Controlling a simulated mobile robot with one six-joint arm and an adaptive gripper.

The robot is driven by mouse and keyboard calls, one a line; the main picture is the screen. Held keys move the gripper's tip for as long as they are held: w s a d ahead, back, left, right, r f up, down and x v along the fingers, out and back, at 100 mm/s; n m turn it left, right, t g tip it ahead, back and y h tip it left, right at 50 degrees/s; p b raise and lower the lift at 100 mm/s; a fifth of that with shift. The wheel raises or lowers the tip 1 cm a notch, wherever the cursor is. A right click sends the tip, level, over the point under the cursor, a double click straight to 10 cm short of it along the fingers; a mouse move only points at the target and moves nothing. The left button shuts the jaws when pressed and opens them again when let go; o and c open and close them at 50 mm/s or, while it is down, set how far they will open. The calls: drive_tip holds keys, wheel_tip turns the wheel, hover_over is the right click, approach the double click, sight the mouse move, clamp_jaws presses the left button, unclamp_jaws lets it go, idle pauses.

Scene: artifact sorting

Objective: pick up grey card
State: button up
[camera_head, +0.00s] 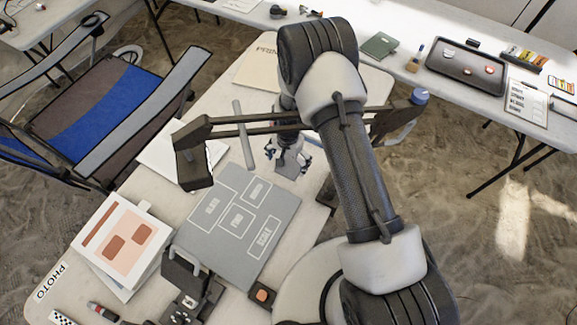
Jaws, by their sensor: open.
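My gripper (287,160) hangs low over the table's far half, below my arm's elbow, with its fingers spread apart. A small flat grey piece (286,171) shows under and in front of the fingers. It may be the grey card, but it is too small and too covered to be sure. I cannot tell whether the fingers touch it. A large grey mat (224,252) with white outlined, labelled areas lies nearer on the same table. No card lies on the visible part of the mat. My arm hides part of the table around the gripper.
A dark frame with two bars (245,132) and a dark box end (193,172) spans the table near my gripper. Papers (122,240) lie at left and a dark device (183,283) stands in front. A back table holds a black tray (440,72).

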sight(288, 169)
wheel_tip(288, 169, down, 4)
drive_tip(key=shift+r, duration=0.25)
clamp_jaws()
idle(1.1)
